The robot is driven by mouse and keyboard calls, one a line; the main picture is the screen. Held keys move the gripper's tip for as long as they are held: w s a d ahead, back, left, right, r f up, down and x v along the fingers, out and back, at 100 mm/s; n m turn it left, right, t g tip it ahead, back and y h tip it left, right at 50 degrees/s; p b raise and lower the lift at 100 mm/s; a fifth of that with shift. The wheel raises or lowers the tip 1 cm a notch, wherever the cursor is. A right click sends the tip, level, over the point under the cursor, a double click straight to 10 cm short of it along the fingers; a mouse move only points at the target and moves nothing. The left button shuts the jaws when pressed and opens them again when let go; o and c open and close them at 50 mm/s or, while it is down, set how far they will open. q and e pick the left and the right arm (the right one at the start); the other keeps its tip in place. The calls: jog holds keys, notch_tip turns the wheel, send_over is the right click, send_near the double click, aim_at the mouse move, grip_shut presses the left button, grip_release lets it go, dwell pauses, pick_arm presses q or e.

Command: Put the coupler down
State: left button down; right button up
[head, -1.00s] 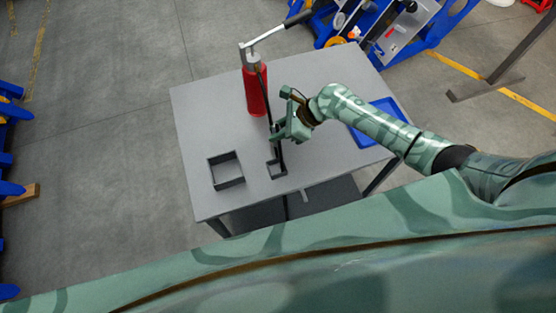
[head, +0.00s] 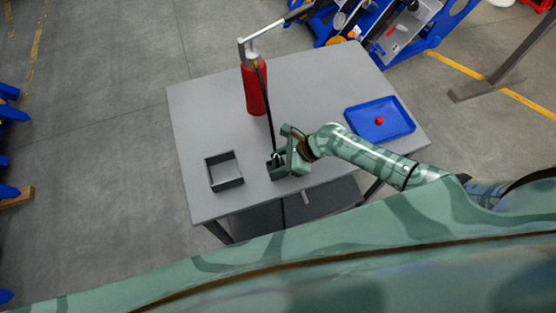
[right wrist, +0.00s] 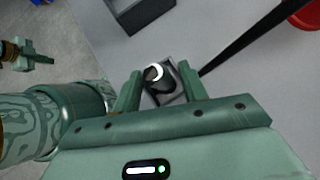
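The coupler (right wrist: 154,72) shows in the right wrist view as a dark piece with a bright ring, inside or just over a small black square holder (right wrist: 181,97). I cannot tell how deep it sits. My right gripper (right wrist: 160,80) is open around it, with a gap visible on each side. In the head view my right gripper (head: 282,160) is low at the holder (head: 275,172) and partly hides it and the coupler. A green part at the left of the right wrist view looks like my left gripper (right wrist: 30,56); its fingers are too small to read.
A red cylinder (head: 255,92) with a lever handle stands at the table's back, a black hose (head: 270,122) running from it towards the holder. An open square tray (head: 224,171) lies left of the holder. A blue tray (head: 365,130) with a red piece (head: 379,120) lies right on the grey table (head: 205,115).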

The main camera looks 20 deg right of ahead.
jog(key=shift+r, duration=0.15)
jog(key=shift+d+r, duration=0.25)
jog(key=shift+r, duration=0.1)
jog(key=p+v, duration=0.4)
jog(key=v, duration=0.7)
jog(key=shift+d+f, duration=0.1)
